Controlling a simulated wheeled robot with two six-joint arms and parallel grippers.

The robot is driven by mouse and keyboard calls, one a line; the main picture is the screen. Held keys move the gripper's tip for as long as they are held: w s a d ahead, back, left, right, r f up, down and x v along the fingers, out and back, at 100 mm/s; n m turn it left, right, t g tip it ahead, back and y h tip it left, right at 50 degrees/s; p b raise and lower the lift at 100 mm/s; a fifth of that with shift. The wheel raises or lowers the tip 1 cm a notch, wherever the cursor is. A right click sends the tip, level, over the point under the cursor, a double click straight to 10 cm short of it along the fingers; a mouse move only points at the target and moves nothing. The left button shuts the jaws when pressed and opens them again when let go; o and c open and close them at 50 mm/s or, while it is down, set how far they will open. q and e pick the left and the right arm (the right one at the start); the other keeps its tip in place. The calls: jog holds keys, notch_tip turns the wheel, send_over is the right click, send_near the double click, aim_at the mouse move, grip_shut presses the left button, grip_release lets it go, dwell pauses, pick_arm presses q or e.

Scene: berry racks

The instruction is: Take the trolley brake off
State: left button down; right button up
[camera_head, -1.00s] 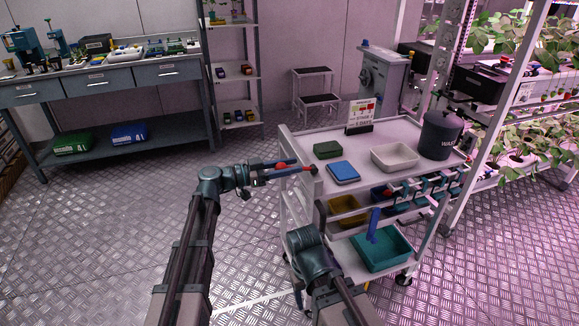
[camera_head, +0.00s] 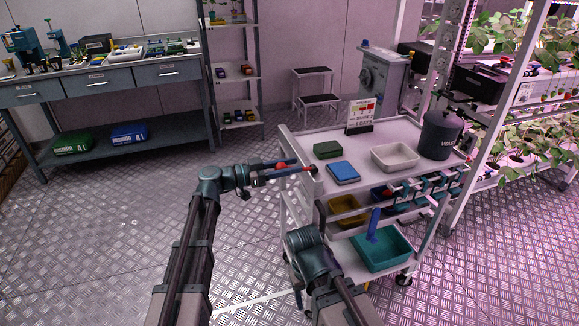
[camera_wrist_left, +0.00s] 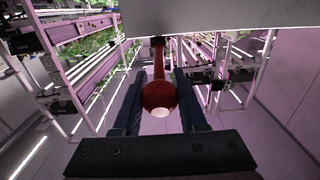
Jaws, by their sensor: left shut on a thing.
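The trolley (camera_head: 300,142) stands right of centre in the head view. A red brake lever with a round red knob sticks out from its left end. My left gripper (camera_head: 278,172) reaches it from the left and is shut on the lever. In the left wrist view the red brake lever (camera_wrist_left: 160,95) shows its round knob between the two dark fingers, its stem running away towards the trolley's grey edge.
The trolley top carries a green box, a blue box (camera_head: 343,172), a white tray (camera_head: 395,166), a dark pot (camera_head: 440,135) and a sign (camera_head: 361,115). Teal and yellow bins sit lower. A bench (camera_head: 95,75) and shelf stand behind left; plant racks stand right. The left floor is clear.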

aim_at(313, 166)
pick_arm(q)
jog(key=shift+r+p, duration=0.25)
jog(key=shift+p, duration=0.25)
jog(key=r+y+p, duration=0.1)
jog(key=p, duration=0.2)
jog(key=d+r+y+p, duration=0.1)
jog(key=p, duration=0.3)
jog(key=r+g+y+p, duration=0.1)
jog(key=p, duration=0.2)
jog(key=shift+w+d+r+y, duration=0.15)
jog(key=shift+w+d+y, duration=0.1)
jog(key=shift+y, duration=0.15)
jog(key=d+y+p, duration=0.1)
jog(key=y+p, duration=0.1)
jog(key=p, duration=0.2)
jog(key=w+d+r+g+y+p, duration=0.1)
jog(key=y+p, duration=0.1)
jog(key=p, duration=0.2)
jog(key=d+r+g+y+p, duration=0.1)
jog(key=d+y+p, duration=0.1)
jog(key=p, duration=0.3)
jog(key=shift+w+y, duration=0.2)
jog(key=shift+y, duration=0.2)
jog(key=shift+w+d+f+g+y+p, duration=0.1)
jog(key=shift+w+d+g+y+p, duration=0.1)
jog(key=shift+d+g+y+p, duration=0.6)
jog(key=shift+w+d+f+y+p, duration=0.15)
jog(key=shift+d+y+p, duration=0.3)
jog(key=shift+y, duration=0.65)
